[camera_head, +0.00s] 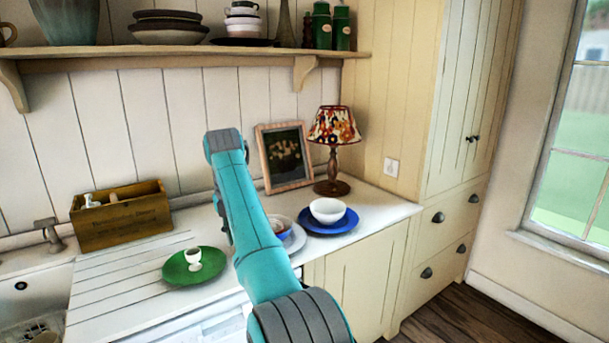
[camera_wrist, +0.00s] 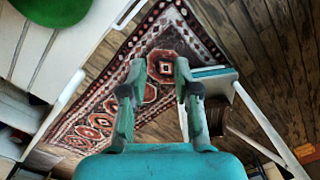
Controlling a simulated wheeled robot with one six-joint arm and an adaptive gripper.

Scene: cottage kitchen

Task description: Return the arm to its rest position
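My arm, teal with grey joint bands, reaches up across the middle of the head view in front of the counter. My gripper (camera_wrist: 160,72) shows in the wrist view, pointing down over the floor. Its two fingers are apart with nothing between them, and the patterned rug shows through the gap. I cannot make out the gripper in the head view.
The white counter (camera_head: 110,292) holds a green plate (camera_head: 177,270) with a white egg cup (camera_head: 194,259), a wooden box (camera_head: 122,221), a blue plate (camera_head: 342,221) with a white bowl (camera_head: 327,208), a lamp (camera_head: 333,128) and a picture frame (camera_head: 264,150). A rug (camera_wrist: 105,100) lies below.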

